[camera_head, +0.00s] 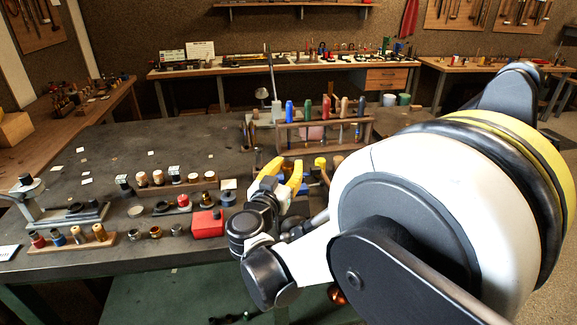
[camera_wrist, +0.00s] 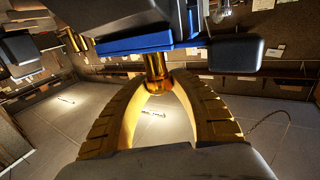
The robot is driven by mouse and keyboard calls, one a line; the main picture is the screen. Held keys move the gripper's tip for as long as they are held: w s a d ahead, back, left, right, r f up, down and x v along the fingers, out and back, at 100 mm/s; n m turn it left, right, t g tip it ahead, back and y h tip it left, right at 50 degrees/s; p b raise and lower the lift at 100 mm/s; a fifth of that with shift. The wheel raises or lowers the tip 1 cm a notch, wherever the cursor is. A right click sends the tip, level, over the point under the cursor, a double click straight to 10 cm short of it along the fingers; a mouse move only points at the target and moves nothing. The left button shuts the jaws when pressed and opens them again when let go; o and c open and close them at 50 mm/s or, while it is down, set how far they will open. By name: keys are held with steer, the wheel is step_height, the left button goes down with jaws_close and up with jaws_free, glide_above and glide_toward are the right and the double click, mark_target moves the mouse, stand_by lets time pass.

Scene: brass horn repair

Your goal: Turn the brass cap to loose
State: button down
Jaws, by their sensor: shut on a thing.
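In the wrist view the brass cap (camera_wrist: 155,68) is a small shiny gold cylinder below a blue bar (camera_wrist: 135,45) fixed to a dark block. My gripper (camera_wrist: 155,82) has yellow ribbed fingers that close in on the cap from both sides, and it is shut on it. The gripper (camera_head: 284,176) also shows in the head view, at the right part of the dark workbench, with my arm in front. The cap cannot be made out there. Whether it is turned tight or loose cannot be told.
The workbench (camera_head: 100,150) carries a rack of coloured-handled tools (camera_head: 325,130) behind my gripper. A red box (camera_head: 208,223), several small brass and wooden parts and a grey press-like tool (camera_head: 60,210) stand left.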

steer(key=shift+n+y, duration=0.3)
steer(key=shift+y, duration=0.1)
